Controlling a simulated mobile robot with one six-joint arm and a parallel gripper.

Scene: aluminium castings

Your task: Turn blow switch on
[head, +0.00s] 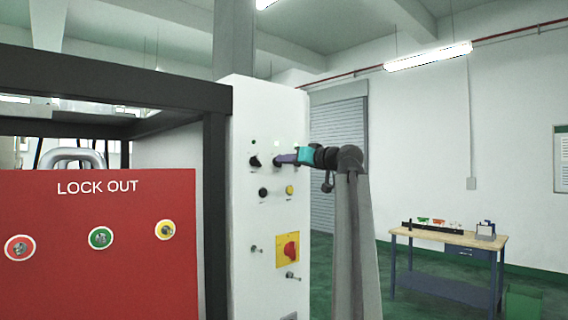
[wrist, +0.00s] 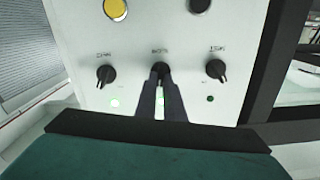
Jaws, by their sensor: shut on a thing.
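The blow switch (wrist: 160,67) is a black rotary knob, the middle one in a row of three on a white control panel (head: 242,215). The small label above it in the wrist view seems to read BLOW. My gripper (wrist: 160,80) is shut on this knob, with a dark finger on each side. In the head view my gripper (head: 281,160) reaches the panel from the right and mostly hides the knob. The lamp by the held knob looks lit, partly behind the fingers in the wrist view. The knob's exact angle is hard to tell.
Neighbouring knobs stand close on both sides, one at left (wrist: 105,74) and one at right (wrist: 216,70). A red LOCK OUT board (head: 100,240) is left; a workbench (head: 450,238) stands right.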

